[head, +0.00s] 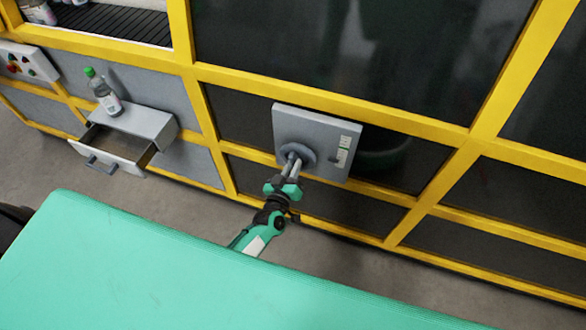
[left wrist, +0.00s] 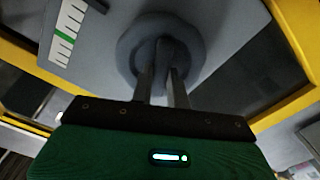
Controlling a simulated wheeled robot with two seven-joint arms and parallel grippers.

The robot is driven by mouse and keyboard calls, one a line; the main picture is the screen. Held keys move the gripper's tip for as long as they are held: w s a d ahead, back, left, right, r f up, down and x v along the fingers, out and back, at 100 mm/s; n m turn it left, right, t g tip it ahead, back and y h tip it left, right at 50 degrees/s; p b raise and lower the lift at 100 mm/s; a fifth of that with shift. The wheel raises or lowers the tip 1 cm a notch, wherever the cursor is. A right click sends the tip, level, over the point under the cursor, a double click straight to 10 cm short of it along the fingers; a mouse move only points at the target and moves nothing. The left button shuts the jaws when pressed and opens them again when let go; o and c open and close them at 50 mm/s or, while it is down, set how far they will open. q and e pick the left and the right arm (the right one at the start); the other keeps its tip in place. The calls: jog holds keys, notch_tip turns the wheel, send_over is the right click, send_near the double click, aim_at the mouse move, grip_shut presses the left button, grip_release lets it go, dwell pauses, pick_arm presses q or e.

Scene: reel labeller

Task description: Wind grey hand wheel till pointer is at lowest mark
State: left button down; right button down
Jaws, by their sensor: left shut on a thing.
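The grey hand wheel (head: 309,150) sits on the front of a light grey box (head: 300,122) on the yellow-framed machine. In the left wrist view the wheel (left wrist: 129,48) is a dark ring with a bar across its middle. My left gripper (head: 293,163) is shut on the wheel, its fingers (left wrist: 163,74) on either side of that bar. A white scale (head: 344,150) with dark marks and a green band is on the box, right of the wheel; it also shows in the left wrist view (left wrist: 66,32). My right gripper is out of view.
An open drawer (head: 112,152) juts out at left, with a green-capped bottle (head: 104,93) on its housing. A button panel (head: 24,64) is at the far left. Yellow frame bars (head: 340,107) surround the box. Grey floor lies below.

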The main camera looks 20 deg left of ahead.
pick_arm(q)
jog(key=n+b, duration=0.1)
jog(key=n, duration=0.2)
jog(key=n+b, duration=0.2)
jog(key=n, duration=0.2)
jog(key=n+b, duration=0.1)
jog(key=n, duration=0.3)
jog(key=shift+a+f+b, duration=0.1)
jog(key=shift+f+b, duration=0.15)
jog(key=shift+b, duration=0.15)
jog(key=shift+n, duration=0.4)
jog(key=c, duration=1.4)
grip_release()
jog(key=shift+o, duration=0.2)
